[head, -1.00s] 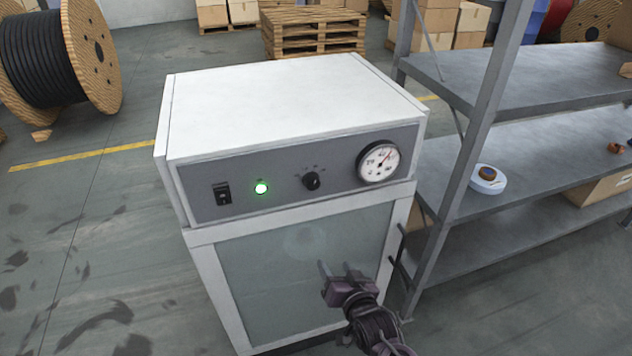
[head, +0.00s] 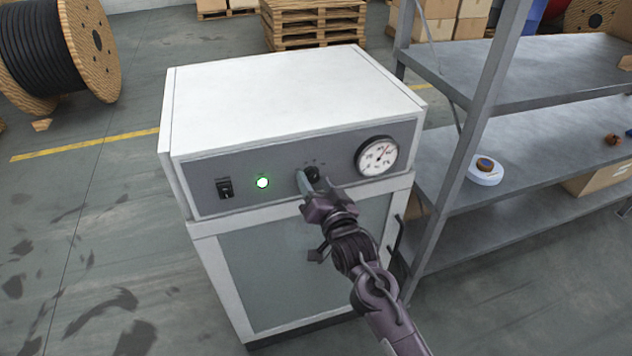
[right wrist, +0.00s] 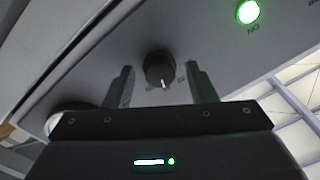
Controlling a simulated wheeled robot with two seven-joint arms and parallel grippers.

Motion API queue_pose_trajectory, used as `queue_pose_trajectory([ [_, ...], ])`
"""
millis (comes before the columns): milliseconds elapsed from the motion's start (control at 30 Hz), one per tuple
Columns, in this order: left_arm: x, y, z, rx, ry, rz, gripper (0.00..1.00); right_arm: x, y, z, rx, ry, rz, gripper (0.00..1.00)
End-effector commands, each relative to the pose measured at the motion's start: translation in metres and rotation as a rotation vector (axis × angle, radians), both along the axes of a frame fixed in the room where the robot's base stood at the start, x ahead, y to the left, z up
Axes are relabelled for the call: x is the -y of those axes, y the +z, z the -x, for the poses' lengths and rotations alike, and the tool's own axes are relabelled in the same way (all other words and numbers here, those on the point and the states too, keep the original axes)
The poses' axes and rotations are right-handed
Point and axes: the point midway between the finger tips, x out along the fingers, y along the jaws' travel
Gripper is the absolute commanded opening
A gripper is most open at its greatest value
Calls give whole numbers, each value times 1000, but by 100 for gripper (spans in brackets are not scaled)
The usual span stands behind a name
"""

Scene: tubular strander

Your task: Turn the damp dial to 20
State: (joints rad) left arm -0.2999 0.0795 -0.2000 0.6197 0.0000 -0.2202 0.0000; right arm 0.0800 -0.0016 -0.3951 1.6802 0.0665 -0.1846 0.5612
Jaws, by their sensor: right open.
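The damp dial is a small black knob (head: 313,173) on the grey front panel (head: 240,205) of a white cabinet. In the right wrist view the dial (right wrist: 159,70) has a white pointer mark and lies between my two fingers, with a gap on each side. My right gripper (head: 308,179) is open and empty in front of the dial, partly hiding it in the head view. I cannot tell whether the fingertips reach past the dial's face. The scale marks around the dial are too small to read. My left gripper is not in view.
On the panel are a black switch (head: 225,188), a lit green lamp (head: 263,182) and a round white gauge (head: 377,157). The cabinet door (head: 265,270) is below. A grey metal shelf (head: 545,155) stands close on the right. The floor on the left is open.

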Motion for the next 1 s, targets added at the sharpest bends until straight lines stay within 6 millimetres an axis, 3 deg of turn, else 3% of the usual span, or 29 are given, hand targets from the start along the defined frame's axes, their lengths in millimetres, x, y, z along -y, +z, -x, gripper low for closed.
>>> queue_pose_trajectory([
  [233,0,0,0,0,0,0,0,0,-1,-1,-1,1,0,51],
  [567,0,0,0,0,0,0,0,0,-1,-1,-1,0,0,8],
  [1000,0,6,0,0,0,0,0,0,1,-1,25,-1,92,7],
])
